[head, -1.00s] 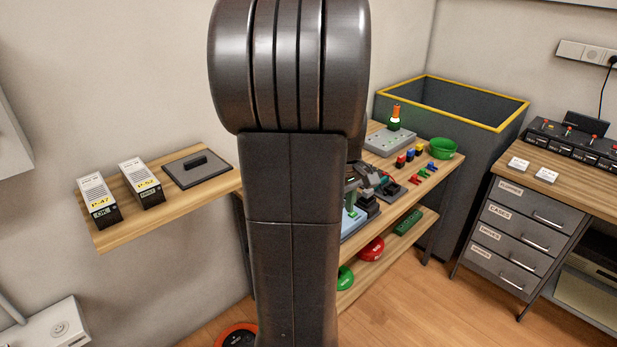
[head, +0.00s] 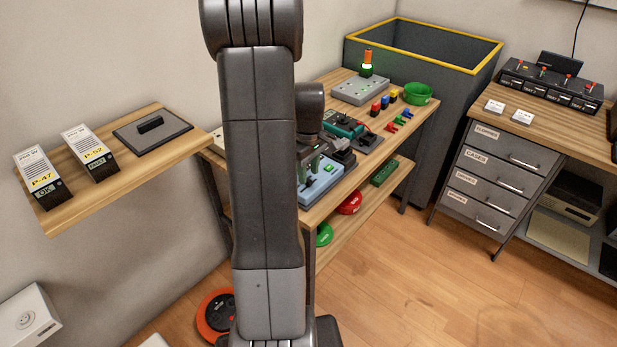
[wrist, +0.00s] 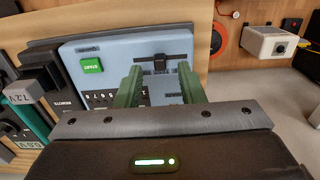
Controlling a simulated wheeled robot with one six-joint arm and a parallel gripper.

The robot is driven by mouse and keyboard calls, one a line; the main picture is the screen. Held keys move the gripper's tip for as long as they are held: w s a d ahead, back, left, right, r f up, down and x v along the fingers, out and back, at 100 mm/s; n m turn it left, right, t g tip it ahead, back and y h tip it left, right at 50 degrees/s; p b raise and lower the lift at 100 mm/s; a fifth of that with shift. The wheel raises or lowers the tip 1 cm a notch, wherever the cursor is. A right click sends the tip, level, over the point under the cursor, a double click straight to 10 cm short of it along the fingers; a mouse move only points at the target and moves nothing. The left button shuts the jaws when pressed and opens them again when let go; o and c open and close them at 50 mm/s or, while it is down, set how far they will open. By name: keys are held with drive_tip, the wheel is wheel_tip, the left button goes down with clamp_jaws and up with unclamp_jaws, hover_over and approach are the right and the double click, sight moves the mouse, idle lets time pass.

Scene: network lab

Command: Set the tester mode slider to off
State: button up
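The tester (wrist: 113,50) is a light blue box with a green START button (wrist: 92,65) and dark keys in the wrist view. Its mode slider (wrist: 160,63) is a small dark knob on a dark track near the far edge. The position labels are too small to read. My gripper (wrist: 160,73) is open, with one green finger on each side of the knob and a gap between them. I cannot tell whether either finger touches it. In the head view the tester (head: 325,187) stands on the workbench, partly hidden by my arm.
In the wrist view, a device marked 7.2V (wrist: 22,93) lies left of the tester. The workbench (head: 424,118) also holds small coloured parts, a green bowl (head: 418,94) and a grey block with a lit lamp (head: 361,90). A wall shelf (head: 128,190) is at left.

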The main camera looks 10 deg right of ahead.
drive_tip(key=shift+f, duration=1.25)
clamp_jaws()
drive_tip(key=shift+s+a, duration=0.85)
drive_tip(key=shift+a, duration=0.3)
unclamp_jaws()
wheel_tip(320, 180, up, 14)
drive_tip(key=shift+p, duration=0.3)
drive_tip(key=shift+f, duration=0.1)
